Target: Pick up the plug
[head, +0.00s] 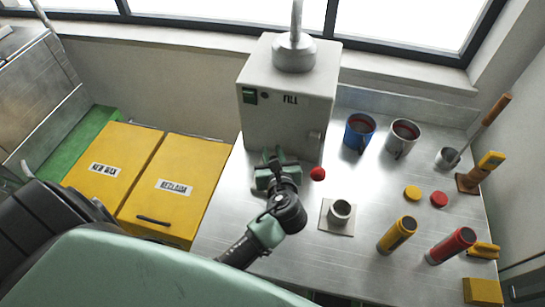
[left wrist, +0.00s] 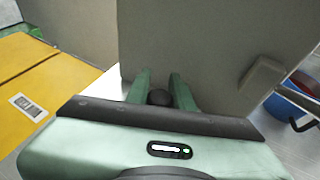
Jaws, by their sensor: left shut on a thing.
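My left gripper (head: 274,160) is at the front face of the grey FILL machine (head: 283,125), low and near the tabletop. In the left wrist view its two green fingers (left wrist: 159,90) are shut on a dark rounded piece, which looks like the plug (left wrist: 158,97). The fingers and the wrist hide most of the plug in the head view. Whether the plug touches the machine or the table cannot be told. My right gripper is not in view.
A red ball (head: 317,174) is just right of the gripper. A small cup on a square plate (head: 328,228) stands further right. Blue (head: 359,131) and grey (head: 402,138) mugs stand behind. Yellow bins (head: 177,188) are left.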

